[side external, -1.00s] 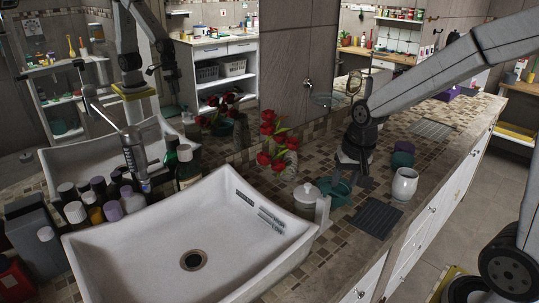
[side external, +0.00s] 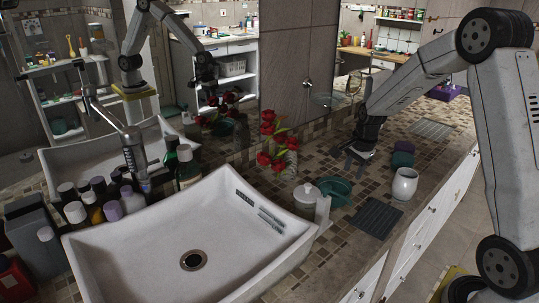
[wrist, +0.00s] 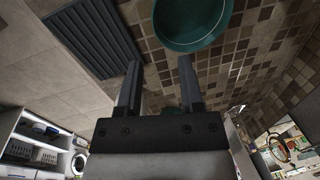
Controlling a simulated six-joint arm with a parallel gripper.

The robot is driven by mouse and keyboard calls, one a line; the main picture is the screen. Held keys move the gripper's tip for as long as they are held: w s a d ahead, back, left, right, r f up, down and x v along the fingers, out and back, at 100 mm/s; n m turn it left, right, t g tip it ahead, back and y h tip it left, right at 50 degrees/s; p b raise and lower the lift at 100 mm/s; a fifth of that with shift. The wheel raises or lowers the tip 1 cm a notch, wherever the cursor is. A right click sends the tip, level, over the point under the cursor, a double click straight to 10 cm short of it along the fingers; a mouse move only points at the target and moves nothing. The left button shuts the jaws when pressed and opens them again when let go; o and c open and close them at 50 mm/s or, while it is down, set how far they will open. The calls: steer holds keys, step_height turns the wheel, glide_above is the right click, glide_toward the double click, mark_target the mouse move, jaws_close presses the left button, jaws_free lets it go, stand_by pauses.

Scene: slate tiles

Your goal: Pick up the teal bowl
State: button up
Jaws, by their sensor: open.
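The teal bowl (side external: 334,192) stands on the tiled counter, just right of the white lidded jar. In the wrist view the bowl (wrist: 193,22) shows at the top, partly cut off by the frame edge, and it looks empty. My gripper (side external: 358,158) is above the counter, behind and a little right of the bowl in the side view, apart from it. In the wrist view my gripper (wrist: 160,64) has its two fingers spread with nothing between them.
A white lidded jar (side external: 305,199) stands close left of the bowl, beside the white sink (side external: 130,245). Red flowers (side external: 270,145) stand behind.

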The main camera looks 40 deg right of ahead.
mark_target(340, 185)
step_height(340, 185, down, 3)
steer(key=shift+f, duration=0.15)
steer(key=shift+f, duration=0.1)
steer(key=shift+w+f, duration=0.25)
steer(key=shift+f, duration=0.9)
steer(key=shift+w+f, duration=0.15)
steer(key=shift+f, duration=1.15)
steer(key=shift+w+f, duration=0.15)
steer(key=shift+f, duration=1.15)
jaws_close()
